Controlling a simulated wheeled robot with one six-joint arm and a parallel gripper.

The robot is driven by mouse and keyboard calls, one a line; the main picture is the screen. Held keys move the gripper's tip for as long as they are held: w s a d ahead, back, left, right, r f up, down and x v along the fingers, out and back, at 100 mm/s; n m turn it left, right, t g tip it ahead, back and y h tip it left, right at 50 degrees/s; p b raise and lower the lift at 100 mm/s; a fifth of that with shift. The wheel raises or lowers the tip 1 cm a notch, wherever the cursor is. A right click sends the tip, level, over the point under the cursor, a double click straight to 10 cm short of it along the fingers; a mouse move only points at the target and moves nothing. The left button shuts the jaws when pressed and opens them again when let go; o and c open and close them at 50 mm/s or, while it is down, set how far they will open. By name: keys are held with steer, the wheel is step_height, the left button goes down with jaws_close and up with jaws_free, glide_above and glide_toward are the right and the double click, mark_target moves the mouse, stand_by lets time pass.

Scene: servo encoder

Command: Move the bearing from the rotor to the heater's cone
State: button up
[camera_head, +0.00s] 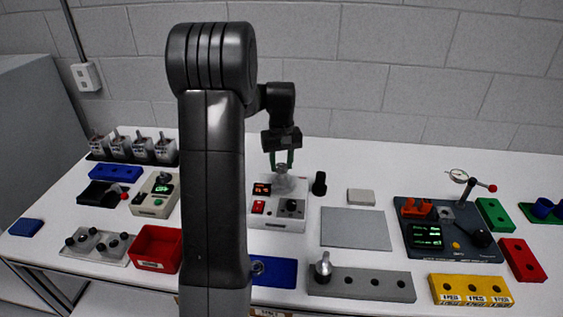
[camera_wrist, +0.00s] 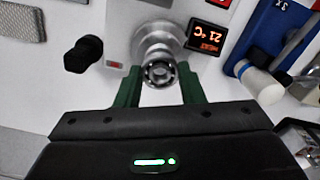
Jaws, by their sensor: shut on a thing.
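My gripper (camera_head: 281,158) has its green fingers shut on the bearing (camera_wrist: 158,73), a small ring with balls showing. The bearing is at the top of the heater's silver cone (camera_wrist: 155,42), in line with it. I cannot tell whether it rests on the cone or is held just above it. The heater (camera_head: 278,215) is a white box with a red switch, a black knob and a lit display (camera_wrist: 207,36) reading 21 °C. A metal part with a rounded top, possibly the rotor (camera_head: 323,266), stands upright in a grey block.
A black peg (camera_head: 319,184) stands just right of the heater. A grey mat (camera_head: 355,229) lies farther right, before a dark instrument station (camera_head: 450,238). A red bin (camera_head: 157,248) stands at left. My arm hides part of the table left of the heater.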

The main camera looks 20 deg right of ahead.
steer(key=shift+f+b, duration=0.3)
steer(key=shift+f, duration=0.35)
steer(key=o, duration=1.4)
steer(key=shift+r, duration=0.1)
steer(key=shift+r+p, duration=2.2)
steer(key=shift+r, duration=0.65)
